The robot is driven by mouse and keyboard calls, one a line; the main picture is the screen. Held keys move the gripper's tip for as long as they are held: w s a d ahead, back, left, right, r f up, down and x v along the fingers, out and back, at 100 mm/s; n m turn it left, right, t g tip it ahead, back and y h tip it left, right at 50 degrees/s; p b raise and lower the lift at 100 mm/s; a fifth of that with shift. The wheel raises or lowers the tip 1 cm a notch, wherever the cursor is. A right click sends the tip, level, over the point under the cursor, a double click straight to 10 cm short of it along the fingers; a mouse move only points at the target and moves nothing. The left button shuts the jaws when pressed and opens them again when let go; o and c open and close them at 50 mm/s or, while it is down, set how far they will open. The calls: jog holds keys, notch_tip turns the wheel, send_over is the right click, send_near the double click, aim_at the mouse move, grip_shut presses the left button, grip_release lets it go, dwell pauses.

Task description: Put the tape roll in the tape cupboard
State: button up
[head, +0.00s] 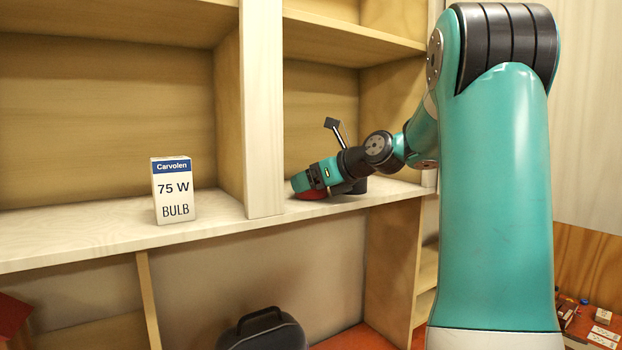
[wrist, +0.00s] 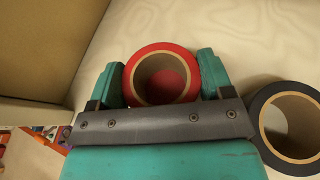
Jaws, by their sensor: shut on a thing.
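The red tape roll (wrist: 160,48) lies flat with its open centre upward, between the two teal fingers of my gripper (wrist: 162,76) in the wrist view. The fingers are shut on it from both sides. In the head view my gripper (head: 303,183) reaches low into the shelf compartment right of the pale upright, and the red roll (head: 313,195) shows only as a sliver under it, at or just above the shelf board. I cannot tell whether it touches the board. Which compartment is the tape cupboard is not marked in view.
A black tape roll (wrist: 274,89) stands on the shelf just right of my gripper. A white and blue 75 W bulb box (head: 174,190) stands left of the upright (head: 262,110). A dark case (head: 263,330) sits below. The shelf board (head: 90,238) is otherwise clear at left.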

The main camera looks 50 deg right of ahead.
jog(key=shift+f, duration=0.15)
jog(key=o, duration=1)
jog(key=shift+o, duration=0.2)
jog(key=b+v, duration=0.3)
jog(key=v, duration=0.9)
jog(key=shift+b, duration=0.4)
